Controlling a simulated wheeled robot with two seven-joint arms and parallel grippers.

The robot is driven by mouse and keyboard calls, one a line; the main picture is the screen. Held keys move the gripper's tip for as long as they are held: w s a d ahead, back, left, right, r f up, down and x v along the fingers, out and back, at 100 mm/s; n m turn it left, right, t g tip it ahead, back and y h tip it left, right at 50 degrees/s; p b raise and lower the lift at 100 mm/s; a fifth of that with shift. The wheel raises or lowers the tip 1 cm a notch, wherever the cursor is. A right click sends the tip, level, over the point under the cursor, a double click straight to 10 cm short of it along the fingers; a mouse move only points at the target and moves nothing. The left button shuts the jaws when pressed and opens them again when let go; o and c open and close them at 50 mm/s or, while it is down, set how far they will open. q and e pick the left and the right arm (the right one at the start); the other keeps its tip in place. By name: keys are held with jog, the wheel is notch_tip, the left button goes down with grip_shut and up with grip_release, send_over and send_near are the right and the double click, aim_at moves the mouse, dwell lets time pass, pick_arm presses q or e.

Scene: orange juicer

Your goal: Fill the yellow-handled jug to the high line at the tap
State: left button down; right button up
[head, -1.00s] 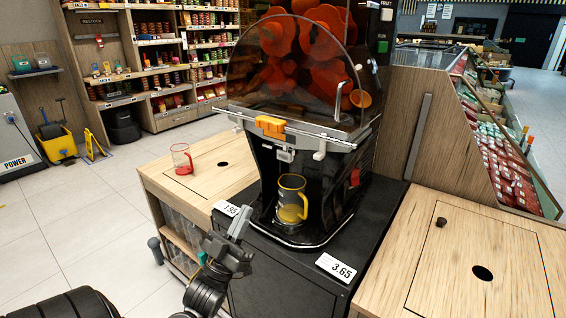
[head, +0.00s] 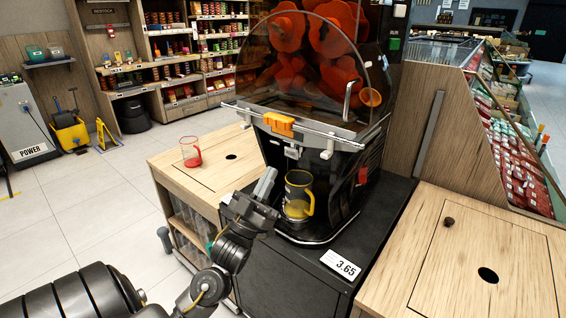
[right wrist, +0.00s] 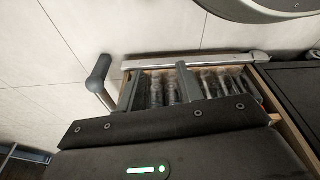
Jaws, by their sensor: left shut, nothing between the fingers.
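The yellow-handled jug (head: 297,191) stands upright on the juicer's base in the head view, its handle to the right. It stands below the tap (head: 292,152) of the orange juicer (head: 330,160). The jug's lines and juice level are too small to read. My left gripper (head: 266,181) is shut and empty, just left of the jug and in front of the juicer's base. I cannot tell whether it touches the jug. My right gripper (right wrist: 158,85) shows in the right wrist view with its fingers apart and nothing seen held.
The right wooden counter (head: 450,270) is mostly clear. Bottles (right wrist: 170,88) lie in a compartment below my right gripper.

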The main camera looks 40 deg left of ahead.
aim_at(290, 151)
pick_arm(q)
jog(key=shift+w+r, duration=0.2)
jog(key=shift+w, duration=0.7)
jog(key=shift+w+r, duration=0.25)
jog(key=shift+w, duration=0.6)
jog(key=shift+w+r, duration=0.2)
jog(key=shift+w, duration=0.7)
pick_arm(e)
jog(key=shift+s+f, duration=0.2)
jog(key=shift+f, duration=0.3)
pick_arm(q)
jog(key=shift+f, duration=0.1)
pick_arm(e)
jog(key=shift+f, duration=0.1)
